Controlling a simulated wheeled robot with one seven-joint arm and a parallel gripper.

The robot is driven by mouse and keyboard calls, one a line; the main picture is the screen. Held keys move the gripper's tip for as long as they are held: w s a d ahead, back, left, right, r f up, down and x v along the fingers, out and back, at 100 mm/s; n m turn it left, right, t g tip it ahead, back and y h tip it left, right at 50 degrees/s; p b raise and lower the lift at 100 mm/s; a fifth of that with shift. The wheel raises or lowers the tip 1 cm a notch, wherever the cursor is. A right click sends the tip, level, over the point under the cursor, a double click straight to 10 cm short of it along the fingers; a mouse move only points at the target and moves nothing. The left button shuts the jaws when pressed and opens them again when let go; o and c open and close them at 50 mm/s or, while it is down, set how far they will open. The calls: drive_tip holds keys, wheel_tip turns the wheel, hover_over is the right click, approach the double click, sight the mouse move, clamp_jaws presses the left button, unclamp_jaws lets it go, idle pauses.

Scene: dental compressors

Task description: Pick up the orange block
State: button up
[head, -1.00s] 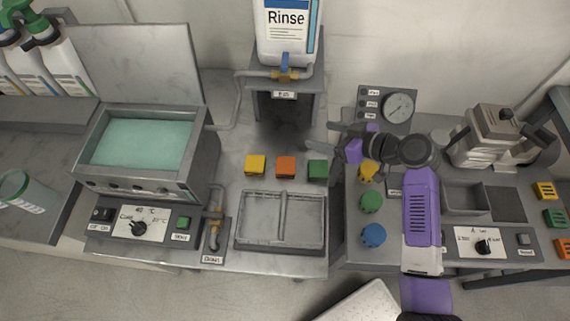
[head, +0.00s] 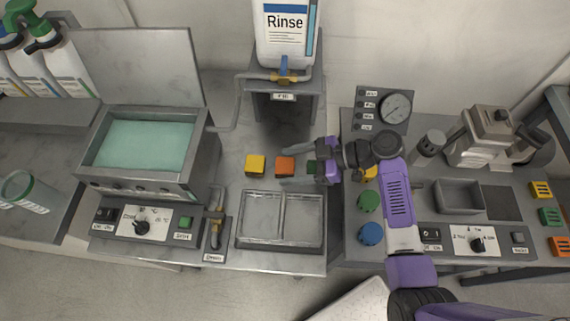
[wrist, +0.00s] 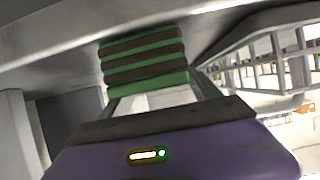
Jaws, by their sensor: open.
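The orange block (head: 285,166) is on the steel bench between a yellow block (head: 255,165) and a green block (head: 312,168). My gripper (head: 284,167) is open and points left in the head view. Its fingers show along the back and front sides of the green and orange blocks, and the palm is just right of the green block. I cannot tell the exact height of the fingers. In the wrist view the ribbed green block (wrist: 145,58) appears just ahead of the open fingers. The orange block does not show there.
A divided steel tray (head: 281,245) is in front of the blocks. A teal-filled bath (head: 147,147) stands left, the Rinse bottle (head: 285,35) behind. Green (head: 368,201) and blue (head: 371,233) round knobs and a gauge (head: 396,108) are on the right bench.

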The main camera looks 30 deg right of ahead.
drive_tip(key=shift+x, duration=0.95)
clamp_jaws()
drive_tip(key=shift+r, duration=0.1)
